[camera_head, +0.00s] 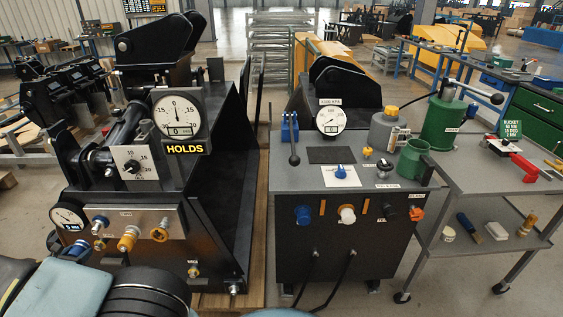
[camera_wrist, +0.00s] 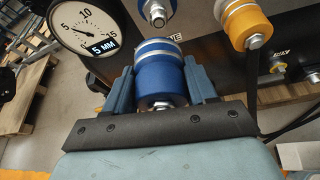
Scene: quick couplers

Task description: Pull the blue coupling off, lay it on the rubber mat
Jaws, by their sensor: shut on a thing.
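My gripper (camera_wrist: 160,92) is shut on the blue coupling (camera_wrist: 160,75), a blue cylinder with pale metal bands, its nut end toward the wrist camera. A bare metal nipple (camera_wrist: 157,12) with a blue ring is just beyond the coupling in the wrist view; they look apart. In the head view the nipple (camera_head: 99,226) is on the black machine's panel, and my gripper (camera_head: 75,250) is close in front of it at lower left, partly hidden by my arm. A dark flat rectangle, seemingly the rubber mat (camera_head: 332,155), lies bare on the grey bench top.
An orange coupling (camera_wrist: 245,22) sits right of the nipple, and a gauge (camera_wrist: 88,30) marked 5 MM left of it. The grey bench (camera_head: 292,175) holds a blue block, lever, green cup and grey canister around the mat.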

